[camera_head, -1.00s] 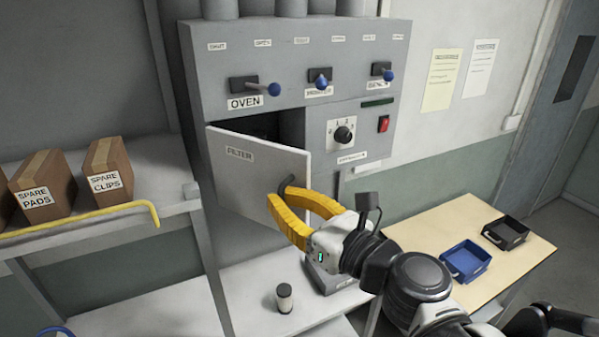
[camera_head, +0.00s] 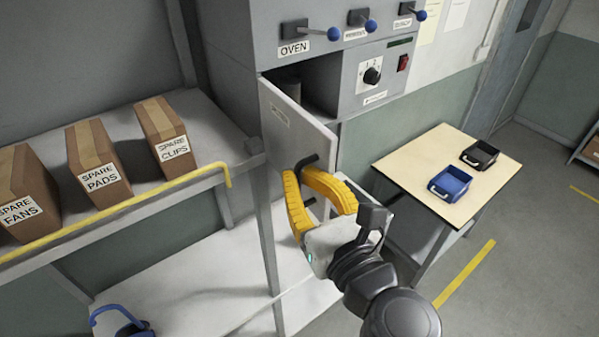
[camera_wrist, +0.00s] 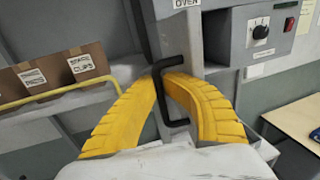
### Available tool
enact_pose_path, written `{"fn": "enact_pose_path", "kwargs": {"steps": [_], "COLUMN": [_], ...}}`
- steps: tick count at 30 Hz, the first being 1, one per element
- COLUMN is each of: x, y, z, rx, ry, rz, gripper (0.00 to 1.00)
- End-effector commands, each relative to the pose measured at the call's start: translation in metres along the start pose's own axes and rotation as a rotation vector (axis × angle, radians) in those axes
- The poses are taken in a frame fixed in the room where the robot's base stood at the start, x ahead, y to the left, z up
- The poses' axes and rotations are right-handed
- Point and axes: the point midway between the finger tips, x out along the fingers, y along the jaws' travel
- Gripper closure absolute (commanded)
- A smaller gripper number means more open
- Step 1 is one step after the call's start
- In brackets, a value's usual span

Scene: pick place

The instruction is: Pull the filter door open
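The filter door (camera_head: 292,122) is a light grey panel on the cabinet, hinged at its left side. It stands well open, swung out toward me, and the dark compartment behind it shows. Its black bar handle (camera_head: 308,160) is at the door's lower right; it also shows in the wrist view (camera_wrist: 172,64). My gripper (camera_head: 299,174) has yellow ribbed fingers, and their tips close around the handle from both sides in the wrist view (camera_wrist: 164,80). The exact contact is partly hidden. A grey cylindrical thing is partly visible inside the compartment.
At left a shelf with a yellow rail (camera_head: 130,212) holds boxes, including spare clips (camera_head: 165,138). At right a table (camera_head: 405,165) bears a blue tray (camera_head: 450,184) and a black tray (camera_head: 479,155). Blue-knobbed levers (camera_head: 333,33) jut out above the door.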

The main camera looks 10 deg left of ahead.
Motion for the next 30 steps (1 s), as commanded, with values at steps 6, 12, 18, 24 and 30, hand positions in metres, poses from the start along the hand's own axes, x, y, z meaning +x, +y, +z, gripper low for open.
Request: {"fn": "enact_pose_path", "kwargs": {"steps": [6,12,18,24,30], "x": [0.0004,0.0005,0.0006,0.0006,0.0006], "y": [0.0011,0.0009,0.0009,0.0007,0.0006], "z": [0.0000,0.0001,0.0002,0.0002,0.0011], "rx": [0.000,0.000,0.000,0.000,0.000], "ry": [0.000,0.000,0.000,0.000,0.000], "rz": [-0.019,-0.020,-0.020,-0.021,-0.021], "gripper": [1.00,1.00,0.71,0.68,0.68]}}
